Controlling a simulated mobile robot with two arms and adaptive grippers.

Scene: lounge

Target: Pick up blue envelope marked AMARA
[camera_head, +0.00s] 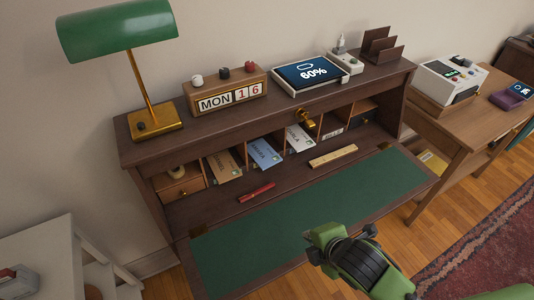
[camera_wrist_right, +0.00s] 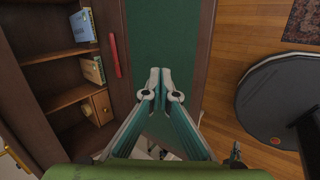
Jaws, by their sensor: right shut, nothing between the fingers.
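A blue envelope (camera_head: 264,154) stands tilted in a cubby of the wooden desk, between a tan envelope (camera_head: 224,166) and a white one (camera_head: 299,138). Its lettering is too small to read. In the right wrist view the blue envelope (camera_wrist_right: 82,25) shows at the upper left, clear of the fingers. My right gripper (camera_wrist_right: 155,78) is shut and empty over the green desk mat (camera_wrist_right: 166,30). In the head view it is at the lower right, in front of the cubbies and apart from the envelope. My left gripper is not in view.
A red pen (camera_head: 257,192) and a wooden ruler (camera_head: 333,156) lie in front of the cubbies. A green lamp (camera_head: 117,29), calendar block (camera_head: 228,98) and tablet (camera_head: 311,72) stand on the desk top. Cubby dividers flank the envelopes. The green mat is clear.

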